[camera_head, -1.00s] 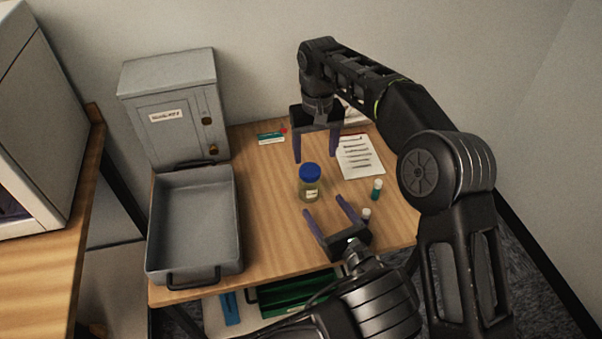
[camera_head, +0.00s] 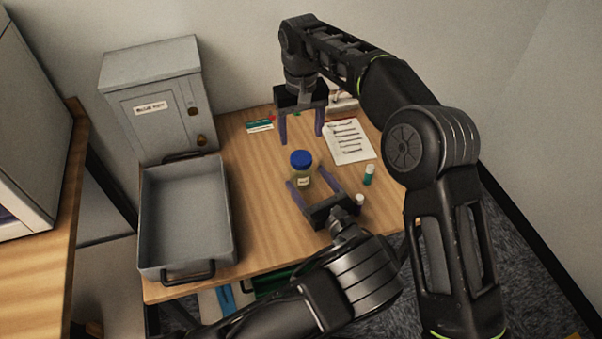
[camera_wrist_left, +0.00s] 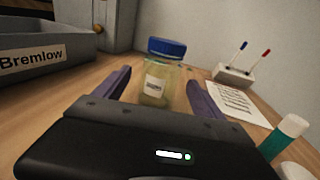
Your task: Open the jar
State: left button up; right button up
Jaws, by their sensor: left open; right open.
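The jar (camera_head: 302,178) stands upright on the wooden table, with its blue lid (camera_head: 301,159) on. It is clear with yellowish contents and a white label. My left gripper (camera_head: 310,181) is open and low over the table, its two purple fingers reaching to either side of the jar. In the left wrist view the jar (camera_wrist_left: 158,84) stands between and just beyond the open fingers, with no clear contact. My right gripper (camera_head: 302,138) is open, pointing down, above and behind the jar, with nothing between its fingers.
A grey tray (camera_head: 232,200) lies to the left, before a grey cabinet (camera_head: 157,110). A printed sheet (camera_head: 349,143) lies right of the jar. A teal-labelled vial (camera_head: 369,175) and a small white-capped item (camera_head: 360,199) stand near my left gripper. A pen holder (camera_wrist_left: 233,75) stands behind.

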aim_at(307, 178)
pick_arm(q)
jog(key=shift+x, duration=2.15)
jog(key=shift+c, duration=0.2)
grip_shut()
